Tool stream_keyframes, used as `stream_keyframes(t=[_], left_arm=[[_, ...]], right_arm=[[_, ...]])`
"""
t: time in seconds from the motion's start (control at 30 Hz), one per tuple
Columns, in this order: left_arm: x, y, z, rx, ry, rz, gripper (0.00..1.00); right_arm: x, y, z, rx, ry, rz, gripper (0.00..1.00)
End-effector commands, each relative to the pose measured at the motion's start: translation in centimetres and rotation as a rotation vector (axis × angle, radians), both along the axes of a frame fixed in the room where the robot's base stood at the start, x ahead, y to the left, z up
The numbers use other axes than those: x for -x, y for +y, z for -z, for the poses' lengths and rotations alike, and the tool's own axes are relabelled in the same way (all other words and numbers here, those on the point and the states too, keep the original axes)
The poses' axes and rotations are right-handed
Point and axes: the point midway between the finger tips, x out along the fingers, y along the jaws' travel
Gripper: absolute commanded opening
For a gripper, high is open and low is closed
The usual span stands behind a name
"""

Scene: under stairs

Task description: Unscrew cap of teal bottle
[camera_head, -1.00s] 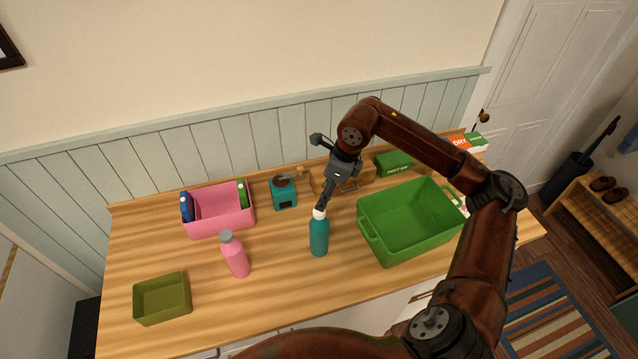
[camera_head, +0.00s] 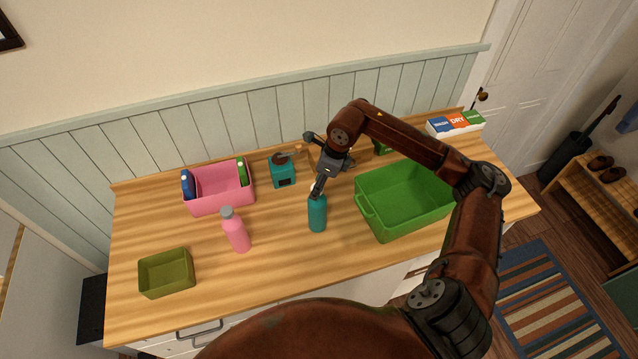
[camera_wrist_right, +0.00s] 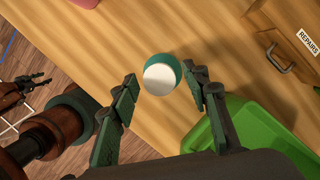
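The teal bottle (camera_head: 317,214) stands upright on the wooden counter, left of the green crate. Its white cap (camera_wrist_right: 159,79) shows from above in the right wrist view, with the teal body around its far edge. My right gripper (camera_head: 317,188) points down over the bottle's top and hides most of the cap in the head view. In the right wrist view its fingers (camera_wrist_right: 162,95) are spread either side of the cap, with a gap on the left and a narrower one on the right. My left gripper (camera_wrist_right: 25,90) appears small and dark at the left edge, apart from the bottle.
The green crate (camera_head: 366,212) stands close right of the bottle. A pink bottle (camera_head: 236,232), olive box (camera_head: 166,274) and pink bin (camera_head: 222,202) are left. A teal grinder (camera_head: 283,174) and wooden box (camera_wrist_right: 286,45) stand behind. The counter's front is clear.

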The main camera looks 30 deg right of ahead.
Motion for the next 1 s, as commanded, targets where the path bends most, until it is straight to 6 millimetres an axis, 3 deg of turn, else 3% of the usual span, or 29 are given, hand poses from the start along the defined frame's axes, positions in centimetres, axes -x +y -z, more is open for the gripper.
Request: stream_keyframes(t=[0.2, 0.5, 0.53, 0.9, 1.0], left_arm=[[1.8, 0.1, 0.1, -0.001, 0.022, -0.005, 0.40], [0.8, 0.1, 0.1, -0.001, 0.010, -0.002, 0.40], [0.6, 0.0, 0.1, -0.001, 0.008, -0.001, 0.40], [0.1, 0.0, 0.0, 0.000, 0.001, -0.001, 0.40], [0.3, 0.0, 0.0, 0.000, 0.003, -0.001, 0.40]], right_arm=[[0.0, 0.0, 0.0, 0.000, 0.000, 0.000, 0.26], [0.0, 0.0, 0.0, 0.001, 0.001, 0.000, 0.05], [0.0, 0.0, 0.0, 0.001, 0.001, 0.000, 0.25], [0.0, 0.0, 0.0, 0.001, 0.001, 0.000, 0.00], [0.0, 0.0, 0.0, 0.001, 0.001, 0.000, 0.00]])
